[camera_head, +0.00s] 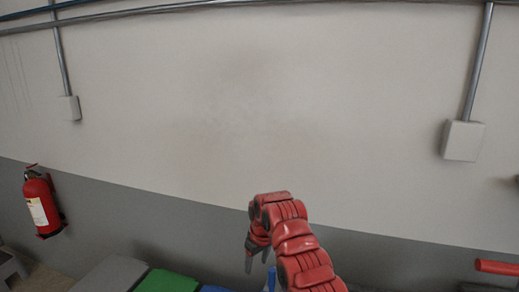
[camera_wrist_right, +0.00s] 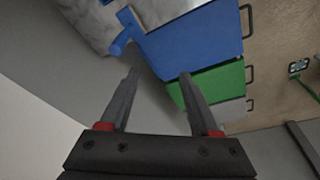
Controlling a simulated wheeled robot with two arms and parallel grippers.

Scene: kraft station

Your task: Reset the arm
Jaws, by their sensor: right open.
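My right arm, red with dark joints, rises from the bottom middle of the head view and bends over to the left. Its right gripper (camera_head: 258,258) points down there. In the right wrist view the right gripper (camera_wrist_right: 158,75) has its two dark fingers apart with nothing between the tips. My left gripper is in neither view.
A blue bin (camera_wrist_right: 195,40) and a green bin (camera_wrist_right: 222,88) lie past the fingers in the wrist view; the green one (camera_head: 168,281) also shows at the bottom of the head view. A fire extinguisher (camera_head: 42,204) hangs on the wall (camera_head: 250,110) at left.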

